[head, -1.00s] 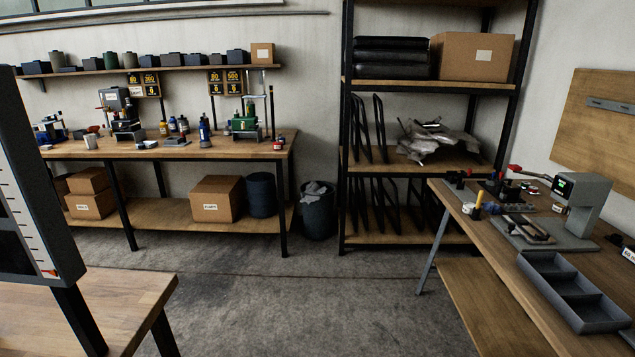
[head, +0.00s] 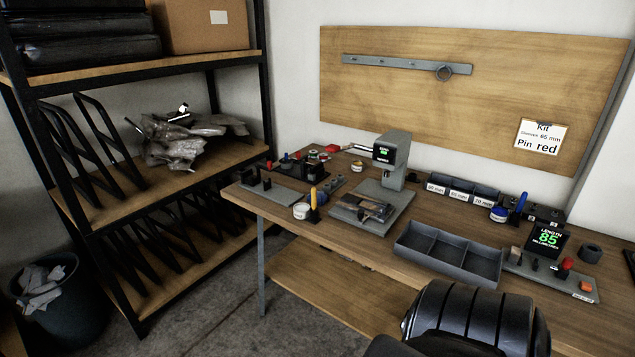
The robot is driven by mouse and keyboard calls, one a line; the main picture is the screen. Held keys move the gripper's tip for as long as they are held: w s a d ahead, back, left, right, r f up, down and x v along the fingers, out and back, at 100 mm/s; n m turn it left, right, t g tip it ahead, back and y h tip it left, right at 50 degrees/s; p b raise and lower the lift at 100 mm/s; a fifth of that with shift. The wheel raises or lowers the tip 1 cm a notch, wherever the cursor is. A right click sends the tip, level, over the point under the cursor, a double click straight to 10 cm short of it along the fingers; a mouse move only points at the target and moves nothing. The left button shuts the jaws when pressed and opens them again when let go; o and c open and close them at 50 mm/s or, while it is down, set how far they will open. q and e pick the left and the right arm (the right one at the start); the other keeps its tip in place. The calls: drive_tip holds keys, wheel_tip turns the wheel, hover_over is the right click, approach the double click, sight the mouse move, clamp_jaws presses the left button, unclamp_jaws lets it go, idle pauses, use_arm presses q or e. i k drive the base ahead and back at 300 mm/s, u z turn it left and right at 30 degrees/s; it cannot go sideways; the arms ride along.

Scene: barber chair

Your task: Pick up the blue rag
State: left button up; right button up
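I see no blue rag that I can make out in the head view. Crumpled grey cloth-like or plastic-like material (head: 185,140) lies on the middle shelf of the rack. More crumpled grey material (head: 42,285) lies in the dark bin (head: 68,318) at the lower left. Neither of my grippers shows in the view.
The workbench (head: 300,222) holds a grey press (head: 394,160), a divided grey tray (head: 448,255), a display reading 85 (head: 548,238) and small tools. A black rack (head: 128,232) stands to the left. Dark floor (head: 215,315) between them is open.

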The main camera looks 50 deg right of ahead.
sight(323, 197)
drive_tip(key=z, duration=0.7)
drive_tip(key=i, duration=1.1)
drive_tip(key=z, duration=1.05)
